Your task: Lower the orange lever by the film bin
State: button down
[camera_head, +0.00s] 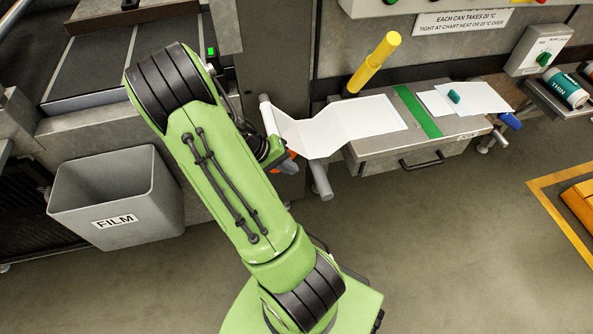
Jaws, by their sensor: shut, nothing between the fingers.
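The grey film bin (160,205), labelled FILM, stands on the floor at the left, below the machine. Small orange patches (291,154) show beside the dark end of my arm, right of the bin; they may be part of the orange lever, but its shape and tilt are hidden. My gripper (287,166) is at the end of my green arm, partly hidden by it, close to these patches. It is shut with nothing held. I cannot tell whether it touches the orange part.
A grey bench (365,157) with white sheet, green strip and yellow-handled post (373,63) stands right of my gripper. A metal roller end (321,181) juts out below the sheet. A blue knob (511,120) is at the bench's right end.

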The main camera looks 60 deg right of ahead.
aim_at(320, 183)
jog(key=b+x, duration=0.3)
jog(key=x, duration=0.8)
jog(key=shift+s+d+f+b, duration=0.15)
jog(key=shift+d+f+b, duration=0.05)
jog(key=shift+f+b, duration=0.15)
